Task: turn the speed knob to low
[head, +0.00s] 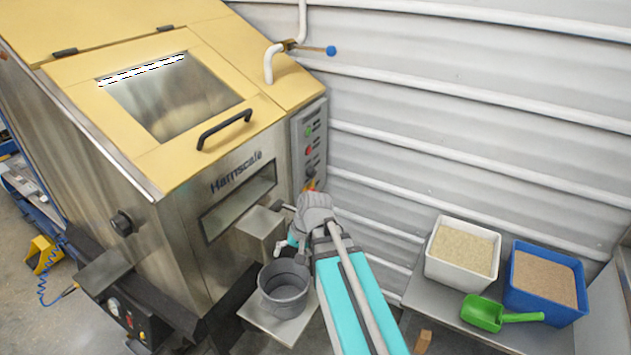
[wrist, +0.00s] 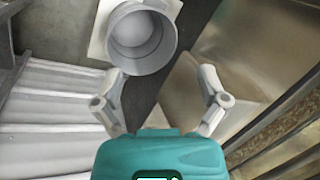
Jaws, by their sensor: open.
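The control panel (head: 309,145) is a grey upright strip on the right front of the yellow and steel hopper. It carries a green button, a red button and a dark round knob (head: 311,172) low down. I cannot read its markings or setting, nor tell for sure that it is the speed knob. An orange-red part shows just below it, partly hidden by my arm. My gripper (wrist: 161,73) is open and empty in the wrist view, with its fingers spread. In the head view my wrist is just below the panel and mostly hides the gripper. No knob shows in the wrist view.
A grey bucket (head: 284,290) stands below the hopper's outlet and also shows beyond my fingers in the wrist view (wrist: 140,38). A white bin (head: 432,272), a blue bin (head: 540,312) and a green scoop (head: 484,313) are on the right bench. A corrugated wall is behind.

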